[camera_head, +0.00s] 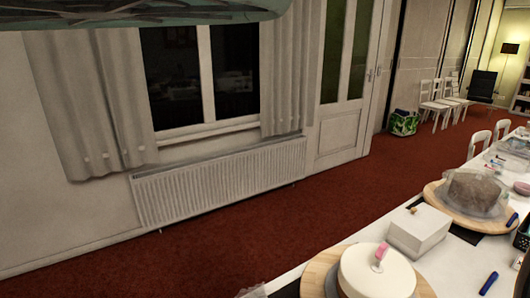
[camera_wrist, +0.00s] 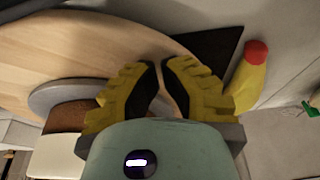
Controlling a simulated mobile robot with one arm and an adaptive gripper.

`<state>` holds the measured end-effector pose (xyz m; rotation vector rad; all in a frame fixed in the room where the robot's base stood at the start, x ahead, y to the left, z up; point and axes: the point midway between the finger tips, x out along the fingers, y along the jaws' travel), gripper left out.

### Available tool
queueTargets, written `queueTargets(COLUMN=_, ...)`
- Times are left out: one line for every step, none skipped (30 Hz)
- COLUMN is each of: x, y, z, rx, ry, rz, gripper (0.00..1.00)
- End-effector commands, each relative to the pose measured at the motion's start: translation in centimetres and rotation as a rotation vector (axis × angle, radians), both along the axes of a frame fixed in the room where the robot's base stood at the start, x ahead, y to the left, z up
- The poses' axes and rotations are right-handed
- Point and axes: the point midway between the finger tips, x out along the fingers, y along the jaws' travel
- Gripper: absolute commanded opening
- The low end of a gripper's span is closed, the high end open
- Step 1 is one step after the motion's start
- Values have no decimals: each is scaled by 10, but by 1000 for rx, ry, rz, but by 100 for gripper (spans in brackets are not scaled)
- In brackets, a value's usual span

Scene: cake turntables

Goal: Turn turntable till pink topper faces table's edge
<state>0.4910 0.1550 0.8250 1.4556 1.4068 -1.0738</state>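In the head view, the white round cake (camera_head: 376,274) stands on the wooden turntable (camera_head: 318,272) at the bottom right, cut off by the frame. The pink topper (camera_head: 380,252) stands upright on the cake, right of its middle. In the wrist view, the wooden turntable (camera_wrist: 75,42) fills the upper left, with a grey disc (camera_wrist: 50,95) and a brown and white cake side (camera_wrist: 60,152). My gripper (camera_wrist: 160,65) has its yellow fingertips almost together over the turntable's rim area. I see nothing held; contact with the rim cannot be told. The topper is not in the wrist view.
A white box (camera_head: 418,230) stands behind the cake. A second wooden turntable (camera_head: 440,203) bears a plastic-covered cake (camera_head: 472,193). A blue marker (camera_head: 488,283) lies to the right. A yellow, red-tipped object (camera_wrist: 248,78) lies beside the turntable. Red carpet (camera_head: 250,240) is open left of the table.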

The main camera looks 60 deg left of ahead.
Motion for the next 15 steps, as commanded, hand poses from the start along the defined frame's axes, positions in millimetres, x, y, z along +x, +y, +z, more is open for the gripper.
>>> queueTargets(x=0, y=0, z=-4, rx=0, ry=0, rz=0, gripper=0)
queueTargets(x=0, y=0, z=-5, rx=0, ry=0, rz=0, gripper=0)
queueTargets(x=0, y=0, z=-7, rx=0, ry=0, rz=0, gripper=0)
queueTargets(x=0, y=0, z=-8, rx=0, ry=0, rz=0, gripper=0)
queueTargets(x=0, y=0, z=-9, rx=0, ry=0, rz=0, gripper=0)
queueTargets(x=0, y=0, z=-10, rx=0, ry=0, rz=0, gripper=0)
queueTargets(x=0, y=0, z=-12, rx=0, ry=0, rz=0, gripper=0)
queueTargets(x=0, y=0, z=-9, rx=0, ry=0, rz=0, gripper=0)
queueTargets(x=0, y=0, z=-9, rx=0, ry=0, rz=0, gripper=0)
queueTargets(x=0, y=0, z=-9, rx=0, ry=0, rz=0, gripper=0)
queueTargets(x=-1, y=1, z=-9, rx=0, ry=0, rz=1, gripper=0)
queueTargets(x=-2, y=2, z=-9, rx=0, ry=0, rz=1, gripper=0)
queueTargets(x=-3, y=3, z=-9, rx=1, ry=-1, rz=2, gripper=0)
queueTargets(x=-4, y=4, z=-9, rx=1, ry=-1, rz=3, gripper=0)
queueTargets(x=-5, y=6, z=-10, rx=2, ry=-1, rz=4, gripper=0)
